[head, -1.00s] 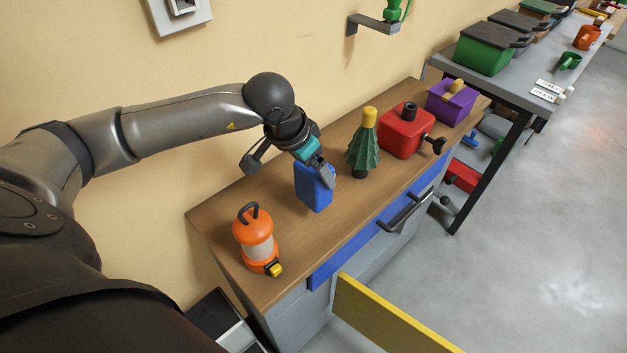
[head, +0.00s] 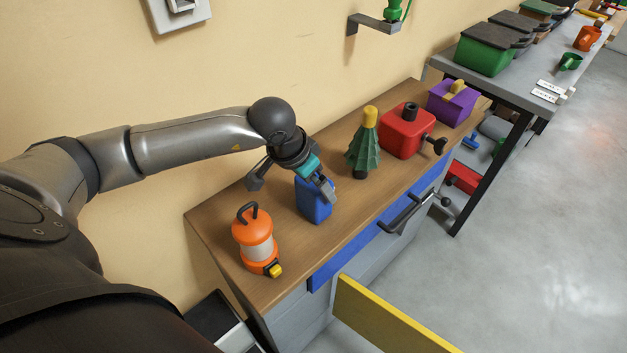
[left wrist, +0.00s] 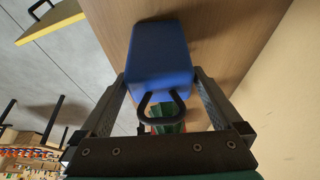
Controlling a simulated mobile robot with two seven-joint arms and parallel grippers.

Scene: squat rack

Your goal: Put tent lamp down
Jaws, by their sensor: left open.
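An orange lantern (head: 254,229) with a pale middle, dark loop handle and yellow knob stands upright at the near left end of the wooden counter (head: 285,285); it looks like a tent lamp. My left gripper (head: 292,186) is open, pointing down at a blue box-shaped thing (head: 314,205) on the counter. In the left wrist view the blue box (left wrist: 160,50) has a dark loop handle, and the open fingers are one on each side of it. Whether they touch it I cannot tell. My right gripper is not in view.
A green tree-shaped thing (head: 364,152) with a yellow top stands just beyond the blue box. A red can (head: 403,138) and a purple box (head: 443,108) are farther along. Bare counter lies between lantern and blue box. The wall (head: 240,60) is behind.

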